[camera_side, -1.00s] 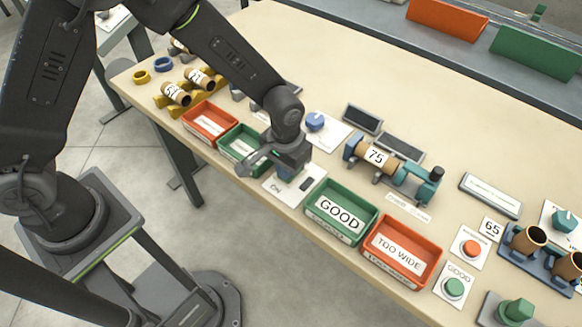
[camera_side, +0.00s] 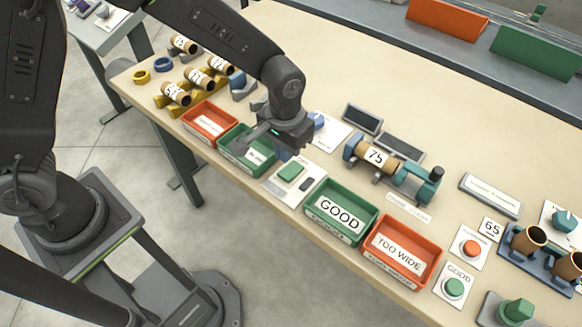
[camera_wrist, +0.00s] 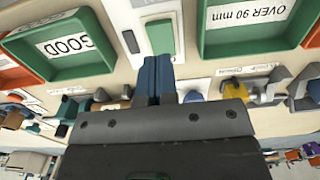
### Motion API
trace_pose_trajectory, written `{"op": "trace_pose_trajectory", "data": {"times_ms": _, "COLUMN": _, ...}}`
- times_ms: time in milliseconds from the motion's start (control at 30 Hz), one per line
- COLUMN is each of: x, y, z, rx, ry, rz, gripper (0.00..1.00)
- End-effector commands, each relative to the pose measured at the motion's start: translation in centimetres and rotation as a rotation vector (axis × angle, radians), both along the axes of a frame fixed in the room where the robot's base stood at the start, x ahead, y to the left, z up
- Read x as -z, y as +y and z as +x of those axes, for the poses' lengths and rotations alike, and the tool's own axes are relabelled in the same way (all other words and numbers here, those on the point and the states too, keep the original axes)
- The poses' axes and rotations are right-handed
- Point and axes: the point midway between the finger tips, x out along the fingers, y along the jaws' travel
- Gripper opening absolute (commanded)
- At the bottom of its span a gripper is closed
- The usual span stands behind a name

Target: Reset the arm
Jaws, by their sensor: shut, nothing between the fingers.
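My gripper (camera_side: 285,153) is over the front part of the table, above the green tray and the white plate with a green rocker. In the wrist view my gripper (camera_wrist: 157,58) shows its blue fingers together with nothing between them. The green rocker (camera_side: 291,172) sits on its white plate and is clear of the fingers; it also shows in the wrist view (camera_wrist: 161,36). My arm bends down from the upper left of the side view.
The GOOD tray (camera_side: 317,212) and the TOO WIDE tray (camera_side: 371,259) stand along the front edge. A winder holds a tube marked 75 (camera_side: 376,156). An orange tray (camera_side: 190,122) and several labelled tubes are at the left. Open table lies behind the winder.

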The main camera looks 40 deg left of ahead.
Motion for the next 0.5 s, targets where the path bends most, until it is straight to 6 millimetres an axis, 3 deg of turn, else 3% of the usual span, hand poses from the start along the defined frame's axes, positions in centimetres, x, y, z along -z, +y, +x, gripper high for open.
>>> {"op": "trace_pose_trajectory", "data": {"times_ms": 500, "x": -1.20, "y": 0.08, "z": -0.02, "rx": 0.000, "ry": -0.002, "rz": -0.001, "gripper": 0.00}}
